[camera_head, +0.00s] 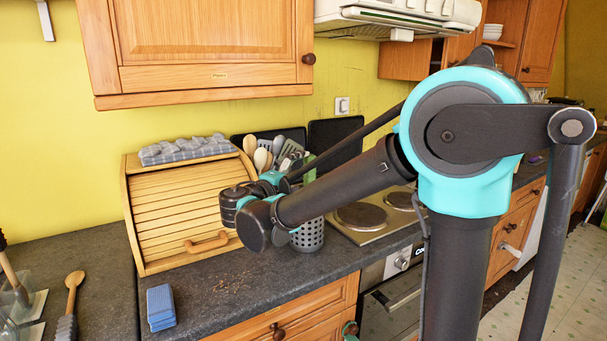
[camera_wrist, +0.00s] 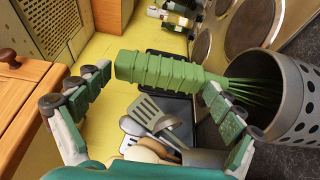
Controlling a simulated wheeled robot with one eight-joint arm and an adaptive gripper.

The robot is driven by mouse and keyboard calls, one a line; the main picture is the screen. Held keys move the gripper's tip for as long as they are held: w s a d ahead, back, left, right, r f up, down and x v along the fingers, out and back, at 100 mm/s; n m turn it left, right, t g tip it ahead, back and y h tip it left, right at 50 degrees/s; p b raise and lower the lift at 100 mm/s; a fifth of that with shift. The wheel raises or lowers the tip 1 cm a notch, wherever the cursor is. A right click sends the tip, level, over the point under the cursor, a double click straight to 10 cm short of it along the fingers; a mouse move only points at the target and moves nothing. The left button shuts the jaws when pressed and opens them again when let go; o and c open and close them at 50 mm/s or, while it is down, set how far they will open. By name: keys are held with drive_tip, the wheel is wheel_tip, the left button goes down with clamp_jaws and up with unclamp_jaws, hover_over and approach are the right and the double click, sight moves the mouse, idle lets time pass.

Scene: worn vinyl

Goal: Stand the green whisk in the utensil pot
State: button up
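The green whisk (camera_wrist: 165,72) has a ribbed handle and green wires. In the wrist view its wires run into the mouth of the grey perforated utensil pot (camera_wrist: 296,105), and its handle sticks out, leaning slightly. In the head view the green handle (camera_head: 309,168) rises above the pot (camera_head: 309,236), partly hidden behind my arm. My gripper (camera_wrist: 158,82) is open. Its two fingers are spread wide near opposite ends of the handle, and nothing is clamped between them. Whether a fingertip touches the handle I cannot tell. In the head view the fingers are mostly hidden by my wrist.
Wooden spoons (camera_head: 260,158) and a slotted spatula (camera_wrist: 154,114) are close by; their lower ends are hidden. A wooden bread bin (camera_head: 180,215) stands left, a hob (camera_head: 362,216) right. A blue sponge-like block (camera_head: 160,306) lies on the counter. The front counter is mostly clear.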

idle(0.3)
drive_tip(key=v, duration=1.2)
idle(0.5)
